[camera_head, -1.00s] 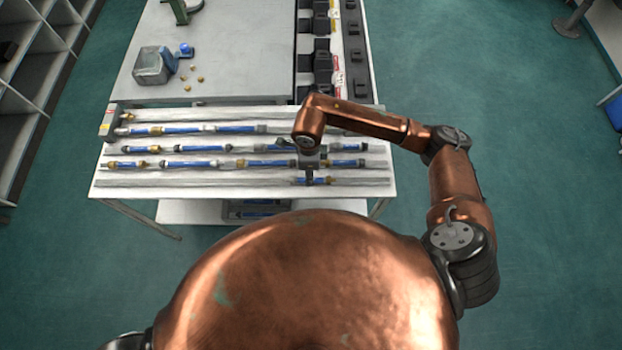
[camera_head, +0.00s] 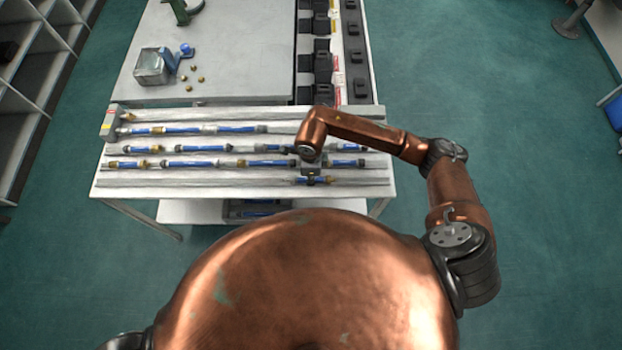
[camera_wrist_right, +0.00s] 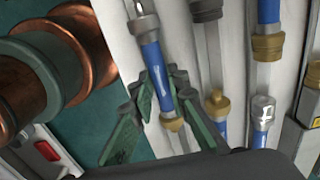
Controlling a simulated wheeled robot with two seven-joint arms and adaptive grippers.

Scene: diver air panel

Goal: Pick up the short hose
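A short blue hose (camera_head: 322,181) with a brass end lies in the front row of the grey rack, partly hidden under my right gripper (camera_head: 312,178). In the right wrist view the blue hose (camera_wrist_right: 157,76) has a grey fitting at its far end and a brass fitting at its near end. My right gripper (camera_wrist_right: 163,82) has its green fingers on either side of the hose, close to it. The fingers look open, with no clear grip on the hose. My left gripper is out of view.
Several other blue hoses with brass or grey fittings, such as one long hose (camera_head: 198,163), lie in rows on the rack table (camera_head: 150,192). The floor at right is open.

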